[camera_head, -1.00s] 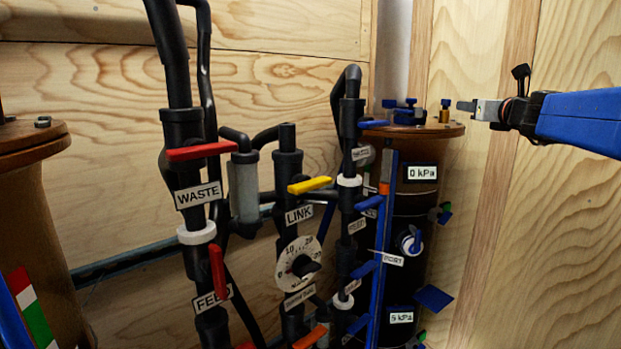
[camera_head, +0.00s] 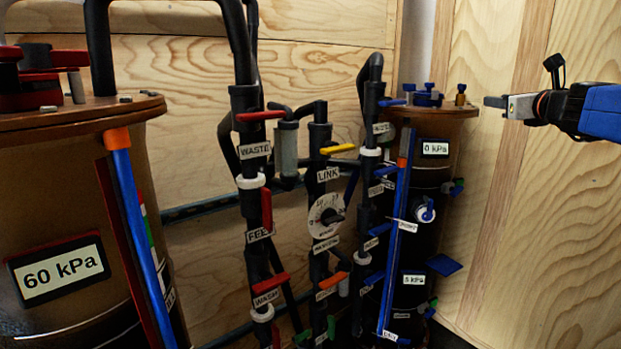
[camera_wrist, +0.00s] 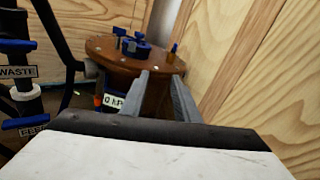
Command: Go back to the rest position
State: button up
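My gripper (camera_head: 488,102) is at the right of the head view, level with the lid of the right-hand filter tank (camera_head: 440,109) and just to its right. In the wrist view, its two grey fingers (camera_wrist: 160,80) stand apart with nothing between them. Beyond them lies the tank's brown lid (camera_wrist: 108,50), with a blue clamp (camera_wrist: 135,48) and a small brass fitting (camera_wrist: 171,53) on it. The fingers look clear of both. The blue arm link (camera_head: 600,112) reaches in from the right edge.
The left tank (camera_head: 70,215) reads 60 kPa and stands close in front. Black pipes with red, yellow and blue valve handles, such as the LINK handle (camera_head: 338,149), fill the middle. A wooden wall (camera_head: 570,230) is close on the right.

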jog(key=s+a+f+n+g+y, duration=0.2)
jog(key=s+a+f+n+g, duration=0.1)
jog(key=s+a+f+n, duration=0.55)
jog(key=s+a+f+n+g+y, duration=0.2)
jog(key=s+a+f+n+g, duration=0.3)
jog(key=a+f+n, duration=0.55)
jog(key=s+f+n+g+h, duration=0.4)
jog(key=s+f+n, duration=1.1)
jog(key=s+f, duration=0.6)
jog(key=shift+s+d+f+g, duration=0.3)
jog(key=shift+s+d, duration=0.1)
jog(key=shift+s, duration=0.75)
jog(key=shift+r, duration=0.1)
